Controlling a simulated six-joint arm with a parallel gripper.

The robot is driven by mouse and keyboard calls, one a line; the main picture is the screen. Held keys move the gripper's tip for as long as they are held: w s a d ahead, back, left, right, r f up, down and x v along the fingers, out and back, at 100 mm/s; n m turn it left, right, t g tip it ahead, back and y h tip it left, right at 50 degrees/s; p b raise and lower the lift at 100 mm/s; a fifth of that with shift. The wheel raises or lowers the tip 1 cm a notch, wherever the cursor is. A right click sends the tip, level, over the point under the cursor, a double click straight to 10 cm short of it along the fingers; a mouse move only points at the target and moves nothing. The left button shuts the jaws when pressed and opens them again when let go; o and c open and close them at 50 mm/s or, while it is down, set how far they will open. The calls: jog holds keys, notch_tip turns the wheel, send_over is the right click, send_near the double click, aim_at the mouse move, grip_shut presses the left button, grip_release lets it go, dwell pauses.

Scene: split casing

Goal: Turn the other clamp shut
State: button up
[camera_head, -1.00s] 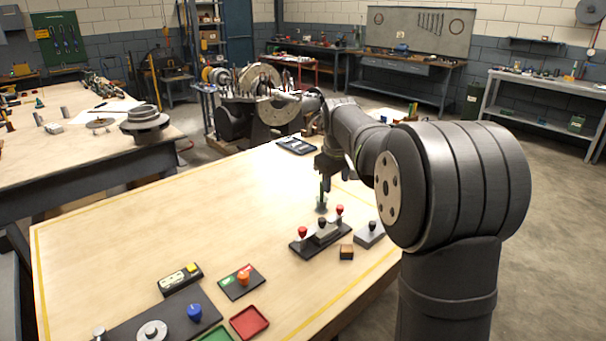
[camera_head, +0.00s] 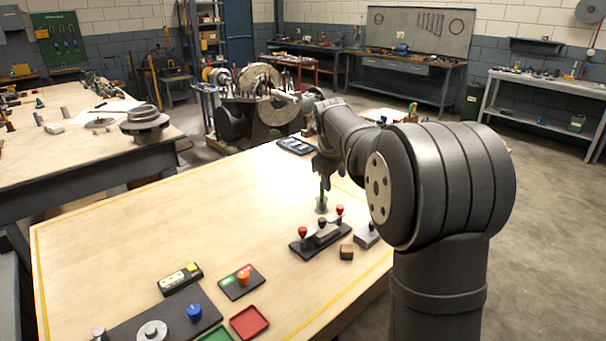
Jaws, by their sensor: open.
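The split casing (camera_head: 324,235) is a small grey block on a dark base plate, right of the middle of the table. A red-knobbed clamp (camera_head: 302,232) stands at its near left end and another red-knobbed clamp (camera_head: 340,211) at its far right end. A dark knob (camera_head: 322,222) sits between them. Both clamps' lever positions are too small to tell. My gripper (camera_head: 324,178) is open, behind and above the casing, apart from both clamps. Its fingertips are small and hard to make out.
A grey block (camera_head: 367,234) and a brown block (camera_head: 346,252) lie to the right. A red tray (camera_head: 249,322) and a panel with a blue knob (camera_head: 194,312) are in front. The table's left middle is clear.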

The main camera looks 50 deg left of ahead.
jog(key=s+a+r+g+h, duration=0.2)
jog(key=s+g, duration=0.2)
jog(key=s, duration=0.4)
jog(key=shift+s+a+r+h, duration=0.3)
jog(key=shift+s+a+r, duration=0.05)
jog(key=shift+a+r, duration=0.05)
jog(key=shift+w, duration=0.1)
jog(key=w+d+f+t+y, duration=0.1)
jog(key=w+d+t+y, duration=0.2)
jog(key=w, duration=0.5)
jog(key=w+a+f+t, duration=0.1)
jog(key=w+a+f, duration=0.1)
jog(key=f, duration=0.7)
jog(key=shift+w+h, duration=0.3)
jog(key=shift+w, duration=0.3)
